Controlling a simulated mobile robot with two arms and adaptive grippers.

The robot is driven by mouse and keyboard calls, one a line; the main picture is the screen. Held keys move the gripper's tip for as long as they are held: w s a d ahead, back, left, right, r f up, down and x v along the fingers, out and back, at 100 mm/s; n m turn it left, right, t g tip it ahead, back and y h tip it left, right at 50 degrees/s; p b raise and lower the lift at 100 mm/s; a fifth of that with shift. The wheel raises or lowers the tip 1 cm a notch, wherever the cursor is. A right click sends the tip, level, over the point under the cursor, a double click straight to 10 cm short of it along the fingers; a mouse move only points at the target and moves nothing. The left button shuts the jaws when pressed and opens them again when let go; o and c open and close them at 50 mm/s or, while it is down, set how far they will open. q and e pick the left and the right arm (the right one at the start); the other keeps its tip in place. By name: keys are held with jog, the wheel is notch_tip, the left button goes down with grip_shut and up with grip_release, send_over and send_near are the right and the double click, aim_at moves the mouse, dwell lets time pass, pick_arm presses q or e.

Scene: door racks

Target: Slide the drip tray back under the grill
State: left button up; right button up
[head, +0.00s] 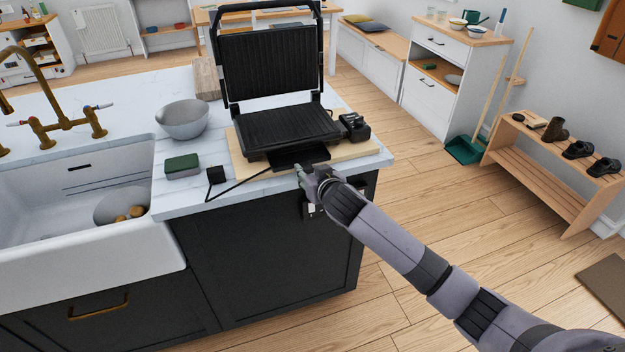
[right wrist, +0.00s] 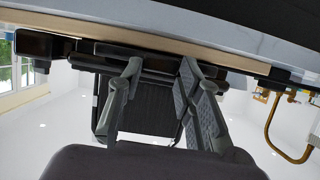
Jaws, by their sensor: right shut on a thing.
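The open contact grill (head: 285,122) stands on a wooden board (head: 355,151) on the counter, its ribbed lid raised. The black drip tray (head: 298,159) sticks out at the grill's front, near the counter edge. My right gripper (head: 308,172) is at the tray's front and shut on it; the fingers hide part of that edge. In the right wrist view, which looks upside down, the two fingers of my right gripper (right wrist: 162,68) reach the dark tray (right wrist: 158,62), with the grill behind. How far the tray sits under the grill is hard to tell. My left gripper is out of view.
A green sponge (head: 182,166) and a grey bowl (head: 182,119) stand to the left, beside the sink (head: 75,225). A small black object (head: 354,127) sits right of the grill.

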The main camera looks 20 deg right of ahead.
aim_at(304, 163)
jog(key=shift+w+a+b, duration=0.1)
jog(key=shift+w+b, duration=0.5)
jog(key=shift+w, duration=1.9)
jog(key=o, duration=1.2)
jog(key=v, duration=1.2)
jog(key=shift+a, duration=0.1)
